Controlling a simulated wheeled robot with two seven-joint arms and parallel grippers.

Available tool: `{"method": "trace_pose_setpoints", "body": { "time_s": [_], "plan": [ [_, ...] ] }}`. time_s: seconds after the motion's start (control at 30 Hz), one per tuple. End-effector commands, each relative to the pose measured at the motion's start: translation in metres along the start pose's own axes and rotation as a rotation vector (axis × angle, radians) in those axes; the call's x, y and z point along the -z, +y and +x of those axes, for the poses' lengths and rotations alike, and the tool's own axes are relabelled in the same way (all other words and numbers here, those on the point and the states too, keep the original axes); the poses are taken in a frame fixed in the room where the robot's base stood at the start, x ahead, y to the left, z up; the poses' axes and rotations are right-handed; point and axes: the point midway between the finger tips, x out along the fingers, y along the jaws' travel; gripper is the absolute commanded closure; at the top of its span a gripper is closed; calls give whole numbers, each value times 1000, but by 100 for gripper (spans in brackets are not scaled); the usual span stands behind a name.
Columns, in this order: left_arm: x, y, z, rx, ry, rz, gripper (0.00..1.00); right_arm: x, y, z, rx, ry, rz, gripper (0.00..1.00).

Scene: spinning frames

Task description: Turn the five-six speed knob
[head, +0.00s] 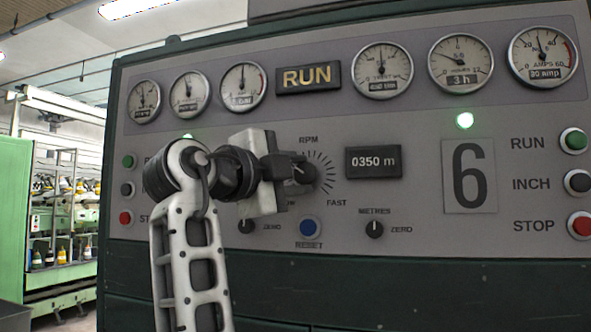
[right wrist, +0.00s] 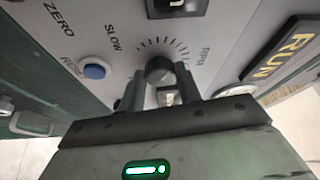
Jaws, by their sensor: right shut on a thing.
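The speed knob (head: 303,172) is a dark round knob on the grey panel, inside a ring of tick marks labelled RPM and FAST. In the head view my right gripper (head: 291,171) reaches it from the left and covers part of it. In the right wrist view the knob (right wrist: 160,69) sits between the two dark fingers of my right gripper (right wrist: 160,77), which is shut on it. The SLOW label shows beside the dial there. I cannot tell which way the knob points. My left gripper is not in view.
A blue RESET button (head: 311,227) and a METRES switch (head: 374,229) are below the knob. A 0350 m counter (head: 373,162) is to its right, then a large 6 plate (head: 468,176). RUN, INCH and STOP buttons (head: 578,182) line the right edge. Gauges run along the top.

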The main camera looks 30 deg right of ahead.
Motion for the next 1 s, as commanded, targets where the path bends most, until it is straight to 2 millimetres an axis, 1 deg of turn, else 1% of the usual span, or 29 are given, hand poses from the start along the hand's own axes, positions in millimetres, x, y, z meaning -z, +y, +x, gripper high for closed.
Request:
{"method": "trace_pose_setpoints", "body": {
  "time_s": [0.03, 0.37, 0.7, 1.0],
  "plan": [
    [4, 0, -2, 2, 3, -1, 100, 1, -4, 0, -18, 0, 43, 89],
    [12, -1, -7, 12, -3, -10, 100, 1, -7, 0, -140, -1, 333, 89],
    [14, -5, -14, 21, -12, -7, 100, 3, -10, 1, -264, -2, 633, 89],
    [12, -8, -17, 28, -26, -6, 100, 5, -10, 2, -374, -1, 896, 89]
  ]
}}
